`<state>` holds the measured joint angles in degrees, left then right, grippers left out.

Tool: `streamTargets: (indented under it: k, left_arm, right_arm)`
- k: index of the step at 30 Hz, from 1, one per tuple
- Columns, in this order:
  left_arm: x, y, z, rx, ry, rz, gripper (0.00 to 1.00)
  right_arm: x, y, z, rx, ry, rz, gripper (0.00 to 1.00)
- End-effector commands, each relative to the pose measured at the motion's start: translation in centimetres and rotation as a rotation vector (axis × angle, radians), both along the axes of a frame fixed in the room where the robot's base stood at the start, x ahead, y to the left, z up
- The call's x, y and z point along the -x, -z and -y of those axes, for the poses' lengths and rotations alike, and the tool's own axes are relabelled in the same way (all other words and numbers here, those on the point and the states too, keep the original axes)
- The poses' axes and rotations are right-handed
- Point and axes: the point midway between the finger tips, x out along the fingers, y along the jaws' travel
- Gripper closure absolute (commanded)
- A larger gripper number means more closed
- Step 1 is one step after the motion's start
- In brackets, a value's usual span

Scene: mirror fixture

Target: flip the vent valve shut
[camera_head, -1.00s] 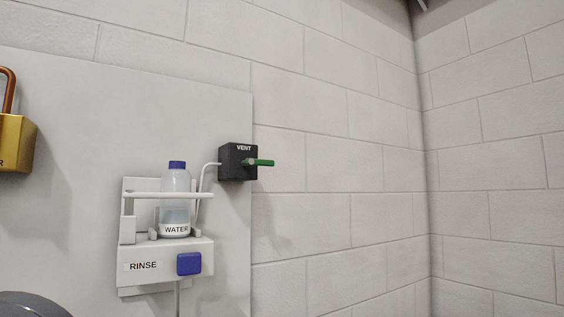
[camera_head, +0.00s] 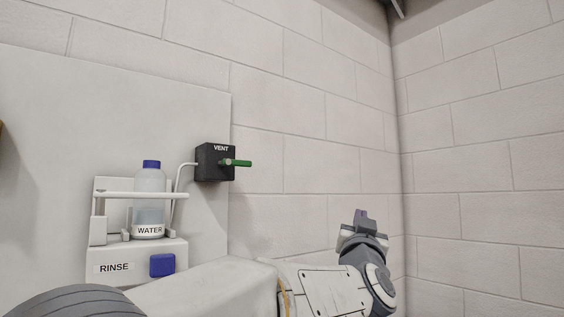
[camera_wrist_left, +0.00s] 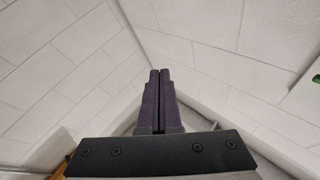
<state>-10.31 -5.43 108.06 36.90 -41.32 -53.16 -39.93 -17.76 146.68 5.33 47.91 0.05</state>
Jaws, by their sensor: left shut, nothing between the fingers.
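The vent valve is a black box (camera_head: 215,162) labelled VENT, fixed at the right edge of the pale wall panel. Its green lever (camera_head: 237,163) points to the right, about level. My left gripper (camera_head: 362,216) is in the head view, below and to the right of the lever and well apart from it. In the left wrist view its two dark fingers (camera_wrist_left: 159,80) lie together, shut with nothing between them. A small bit of green shows at the right edge of the wrist view. My right gripper is not in view.
Left of and below the valve, a white rinse holder (camera_head: 130,252) with a blue button (camera_head: 162,265) bears a water bottle (camera_head: 149,205) with a blue cap. A thin pale tube (camera_head: 180,176) runs to the valve box. The block wall (camera_head: 330,130) right of the valve is bare up to the corner.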

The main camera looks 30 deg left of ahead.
Motion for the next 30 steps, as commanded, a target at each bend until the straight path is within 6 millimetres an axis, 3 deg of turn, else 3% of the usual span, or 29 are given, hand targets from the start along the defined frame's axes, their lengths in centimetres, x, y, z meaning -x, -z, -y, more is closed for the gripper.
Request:
streamTargets:
  k: [1,3,6,9,13,23,30]
  left_arm:
    - [1.0,-3.1,-4.1,-0.013,-0.153,0.103,1.00]
    - [3.3,-6.3,-8.6,-0.029,-0.346,0.213,1.00]
    - [6.7,-9.0,-13.0,-0.040,-0.570,0.315,1.00]
    - [9.2,-10.3,-15.4,-0.042,-0.713,0.367,1.00]
    - [10.6,-10.8,-16.5,-0.042,-0.787,0.391,1.00]
    - [10.5,-10.9,-16.5,-0.042,-0.788,0.392,1.00]
    - [9.8,-13.1,-18.5,-0.043,-0.790,0.391,1.00]
  right_arm:
    - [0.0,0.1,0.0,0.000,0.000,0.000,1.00]
    - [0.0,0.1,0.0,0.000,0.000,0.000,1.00]
    - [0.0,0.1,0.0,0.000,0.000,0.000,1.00]
    - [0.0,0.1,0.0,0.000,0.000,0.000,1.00]
    - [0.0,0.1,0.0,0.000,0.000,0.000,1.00]
    - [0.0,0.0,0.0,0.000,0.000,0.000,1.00]
    - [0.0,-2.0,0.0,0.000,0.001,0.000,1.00]
